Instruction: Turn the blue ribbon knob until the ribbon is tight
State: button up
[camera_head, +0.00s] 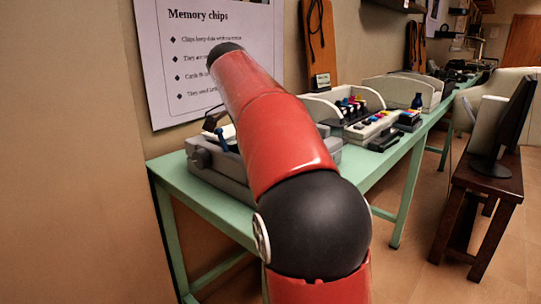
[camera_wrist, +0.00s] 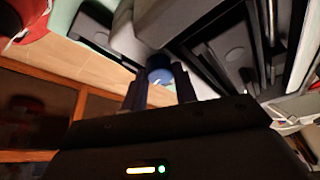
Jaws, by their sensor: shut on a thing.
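The blue ribbon knob (camera_wrist: 160,76) shows in the wrist view as a small round blue end between my two dark fingers. My gripper (camera_wrist: 161,85) is shut on it, one finger on each side. The fingers cover part of its sides. A grey machine (camera_head: 214,176) stands on the near end of the green table in the head view, partly behind my red arm.
The green table (camera_head: 377,178) runs along the wall into the distance. Keyed devices with coloured parts (camera_head: 371,126) stand beyond my arm. A poster (camera_head: 180,60) hangs on the wall. A dark wooden stand (camera_head: 487,184) with a monitor (camera_head: 508,120) is at the right, with open floor between.

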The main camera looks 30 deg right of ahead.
jog(key=m, duration=0.2)
jog(key=m+g+y, duration=0.1)
jog(key=m, duration=0.1)
jog(key=shift+w+m+g, duration=0.15)
jog(key=shift+m+g, duration=0.15)
jog(key=shift+m, duration=0.1)
dwell(0.4)
jog(key=o, duration=1)
jog(key=shift+c, duration=0.2)
jog(key=shift+r, duration=0.1)
